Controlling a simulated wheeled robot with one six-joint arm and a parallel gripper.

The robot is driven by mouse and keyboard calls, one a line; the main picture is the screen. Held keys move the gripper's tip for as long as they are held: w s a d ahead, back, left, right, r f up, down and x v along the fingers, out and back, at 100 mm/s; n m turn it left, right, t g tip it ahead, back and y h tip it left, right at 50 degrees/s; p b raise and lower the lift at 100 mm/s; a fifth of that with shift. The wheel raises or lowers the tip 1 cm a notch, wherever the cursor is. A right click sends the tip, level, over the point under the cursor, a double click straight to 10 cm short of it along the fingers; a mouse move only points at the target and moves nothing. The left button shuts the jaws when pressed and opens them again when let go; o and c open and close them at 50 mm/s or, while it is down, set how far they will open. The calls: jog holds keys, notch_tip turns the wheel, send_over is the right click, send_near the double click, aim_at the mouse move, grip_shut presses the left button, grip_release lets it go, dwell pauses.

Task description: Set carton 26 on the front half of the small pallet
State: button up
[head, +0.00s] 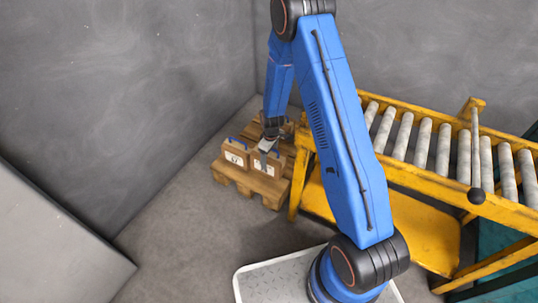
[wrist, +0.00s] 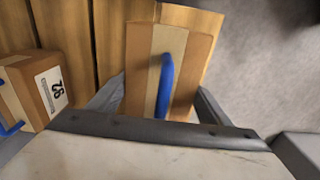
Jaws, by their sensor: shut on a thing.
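My gripper (head: 268,147) is shut on a brown carton (head: 265,164) with a pale tape band and a blue handle. In the wrist view the fingers (wrist: 161,98) lie on either side of this held carton (wrist: 140,60). Its label is too small to read in the head view and is hidden in the wrist view. The carton is at the front right of the small wooden pallet (head: 243,182). I cannot tell whether it rests on the boards or is just above them.
Another labelled carton (head: 235,154) stands on the pallet, left of the held one; it also shows in the wrist view (wrist: 45,85). A yellow roller conveyor (head: 420,195) stands close on the right. Grey walls rise behind and left. Floor in front of the pallet is clear.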

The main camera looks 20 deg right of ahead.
jog(key=shift+f, duration=2)
jog(key=shift+f, duration=0.1)
jog(key=o, duration=2.1)
jog(key=shift+c, duration=0.2)
jog(key=r, duration=1.2)
jog(key=shift+s+d+r, duration=0.1)
jog(key=shift+s+d, duration=0.1)
jog(key=shift+w+a, duration=0.1)
